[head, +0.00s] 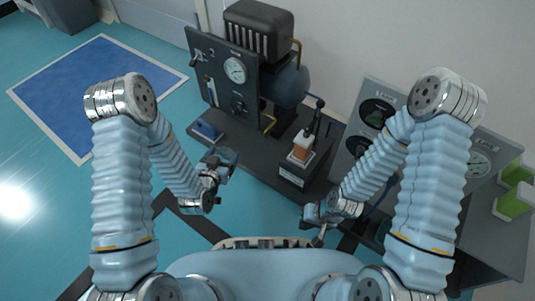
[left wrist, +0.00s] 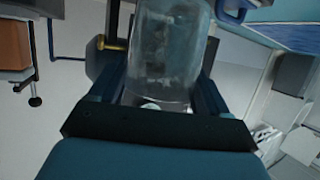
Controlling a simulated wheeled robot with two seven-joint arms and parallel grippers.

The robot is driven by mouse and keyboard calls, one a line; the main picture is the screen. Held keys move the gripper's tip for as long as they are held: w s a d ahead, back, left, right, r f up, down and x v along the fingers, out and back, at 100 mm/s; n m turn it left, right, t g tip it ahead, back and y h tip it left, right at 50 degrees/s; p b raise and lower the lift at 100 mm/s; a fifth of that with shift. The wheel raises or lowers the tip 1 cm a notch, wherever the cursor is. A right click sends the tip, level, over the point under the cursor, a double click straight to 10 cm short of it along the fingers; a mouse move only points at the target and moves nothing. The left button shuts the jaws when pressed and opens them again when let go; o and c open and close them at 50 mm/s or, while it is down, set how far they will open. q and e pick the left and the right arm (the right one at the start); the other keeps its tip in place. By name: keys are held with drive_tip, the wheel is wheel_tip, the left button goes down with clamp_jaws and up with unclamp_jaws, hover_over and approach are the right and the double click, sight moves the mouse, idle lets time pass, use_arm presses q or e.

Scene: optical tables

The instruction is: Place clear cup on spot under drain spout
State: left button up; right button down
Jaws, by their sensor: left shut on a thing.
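My left gripper (head: 224,167) is shut on the clear cup (left wrist: 168,50). In the left wrist view the see-through cup stands between the two dark fingers. In the head view the cup (head: 228,155) is small and partly hidden by the gripper, held beyond the front edge of the dark base. A small blue pad (head: 207,130) lies on the base, to the left of and behind the cup. Brass pipes (head: 268,122) come off the apparatus; I cannot tell which is the drain spout. My right gripper (head: 318,228) is low at centre right, its fingers unclear.
The apparatus has a dark panel (head: 222,80) with a gauge. A stand with an orange-brown block (head: 302,146) is on the base to the right. Open floor lies left, with a blue mat (head: 95,95).

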use_arm(q)
drive_tip(key=s+d+f+m+g+h, duration=0.1)
drive_tip(key=s+d+f+m+h, duration=0.15)
drive_tip(key=s+d+f, duration=0.45)
drive_tip(key=r+b+x, duration=0.1)
drive_tip(key=x, duration=0.5)
drive_tip(key=w+r+b+x, duration=0.1)
drive_tip(key=x, duration=0.5)
drive_tip(key=a+r+b+x, duration=0.1)
drive_tip(key=x, duration=0.6)
drive_tip(key=shift+w+f, duration=0.1)
drive_tip(key=shift+w, duration=0.25)
drive_tip(key=shift+f, duration=0.2)
drive_tip(key=shift+f, duration=0.2)
drive_tip(key=o, duration=1)
drive_tip(key=shift+r, duration=0.15)
